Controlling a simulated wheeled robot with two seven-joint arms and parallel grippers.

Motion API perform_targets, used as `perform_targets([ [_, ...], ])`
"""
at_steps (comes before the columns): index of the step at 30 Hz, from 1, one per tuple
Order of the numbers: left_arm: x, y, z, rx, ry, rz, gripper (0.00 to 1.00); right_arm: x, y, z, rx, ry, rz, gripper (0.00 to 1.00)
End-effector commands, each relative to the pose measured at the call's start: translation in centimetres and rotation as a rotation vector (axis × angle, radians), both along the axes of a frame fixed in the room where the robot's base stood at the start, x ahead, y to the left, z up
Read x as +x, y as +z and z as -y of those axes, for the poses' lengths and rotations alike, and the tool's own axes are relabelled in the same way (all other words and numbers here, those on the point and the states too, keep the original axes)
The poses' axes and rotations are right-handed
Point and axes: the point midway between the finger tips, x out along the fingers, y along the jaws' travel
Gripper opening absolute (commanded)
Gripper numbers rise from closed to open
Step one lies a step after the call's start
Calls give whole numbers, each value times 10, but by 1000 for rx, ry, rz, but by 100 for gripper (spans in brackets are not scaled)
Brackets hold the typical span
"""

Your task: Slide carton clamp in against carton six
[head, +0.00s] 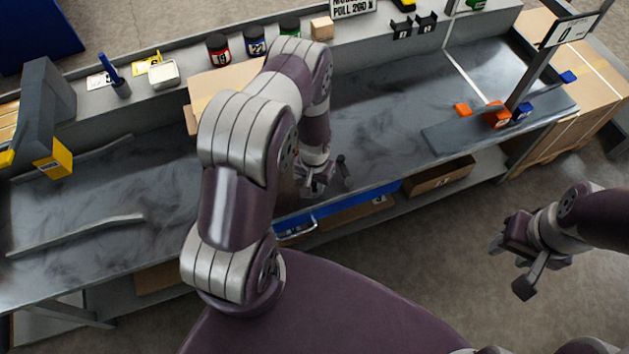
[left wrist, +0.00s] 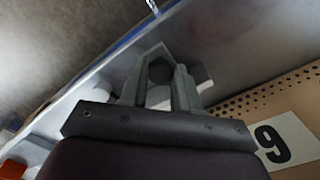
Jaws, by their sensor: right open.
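In the left wrist view, the two fingers of my left gripper (left wrist: 160,85) stand on either side of a round dark knob (left wrist: 160,69), which looks like the carton clamp's. They appear closed on it. Pale parts show just beyond the fingers. A tan carton (left wrist: 292,98) with a white number label (left wrist: 284,140), reading as an upside-down six, lies right of the gripper. In the head view, my left gripper (head: 322,180) is low over the bench's front edge, and my arm hides much of the carton (head: 215,88) behind it. My right gripper (head: 511,265) is open and empty, off the bench.
The grey bench (head: 385,115) is mostly clear to the right of my left arm. Jars (head: 254,46) and a small dish (head: 163,74) line the back ledge. A blue drawer (head: 350,200) is under the front edge. Orange pieces (head: 497,117) lie by a post.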

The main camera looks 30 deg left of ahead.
Motion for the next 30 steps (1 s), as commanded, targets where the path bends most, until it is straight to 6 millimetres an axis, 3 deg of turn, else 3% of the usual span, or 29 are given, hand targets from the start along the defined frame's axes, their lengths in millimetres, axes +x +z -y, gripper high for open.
perform_targets([
  [4,7,-2,-7,0,1,3,0,0,-6,0,0,0,0,43],
  [15,49,-1,-56,1,1,4,0,0,-33,0,0,0,0,43],
  [24,50,1,-58,0,0,1,0,0,-32,0,0,0,0,43],
  [25,50,1,-58,0,0,1,34,0,-32,0,0,0,0,43],
  [26,50,1,-58,0,0,1,42,0,-32,0,0,0,0,43],
  [30,49,1,-57,0,0,1,42,0,-32,0,0,0,0,43],
])
